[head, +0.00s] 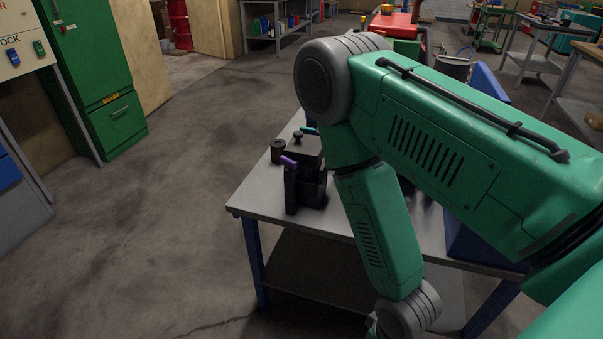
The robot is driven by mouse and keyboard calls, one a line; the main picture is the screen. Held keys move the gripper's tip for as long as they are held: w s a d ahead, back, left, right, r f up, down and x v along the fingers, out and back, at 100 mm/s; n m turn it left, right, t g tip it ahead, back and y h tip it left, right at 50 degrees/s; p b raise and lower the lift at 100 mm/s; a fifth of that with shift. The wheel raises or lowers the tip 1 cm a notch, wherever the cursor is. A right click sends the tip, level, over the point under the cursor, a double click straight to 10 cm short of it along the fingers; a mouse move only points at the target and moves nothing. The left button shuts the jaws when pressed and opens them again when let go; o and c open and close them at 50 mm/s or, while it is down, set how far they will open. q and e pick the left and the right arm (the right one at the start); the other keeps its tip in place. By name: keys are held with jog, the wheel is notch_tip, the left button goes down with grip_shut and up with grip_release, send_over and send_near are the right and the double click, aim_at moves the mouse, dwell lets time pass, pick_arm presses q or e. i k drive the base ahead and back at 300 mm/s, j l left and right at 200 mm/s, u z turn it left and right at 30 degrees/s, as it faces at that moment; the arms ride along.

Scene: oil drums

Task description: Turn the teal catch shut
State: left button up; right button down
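A small teal piece (309,130), which looks like the teal catch, shows on a dark box-like fixture (307,148) on the workbench. My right arm covers part of this area, and I cannot tell whether the catch is open or shut. A purple catch (289,161) sits on a black block (305,188) in front of it. My green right arm comes in from the right and bends down past the front of the bench. Its gripper is below the picture edge. My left arm and gripper are not in view.
The grey-topped workbench (255,200) has blue legs, and its right part is mostly hidden behind my arm. A dark round spool-like piece (278,150) stands by the fixture. A green cabinet (92,75) stands at left. The floor left of the bench is clear.

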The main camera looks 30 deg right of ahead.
aim_at(307, 131)
jog(key=i+l+z, duration=0.1)
jog(key=z, duration=0.35)
jog(key=i+z, duration=0.15)
jog(key=z, duration=0.3)
jog(key=i+z, duration=0.1)
jog(key=z, duration=0.3)
jog(key=i+z, duration=0.1)
jog(key=z, duration=0.35)
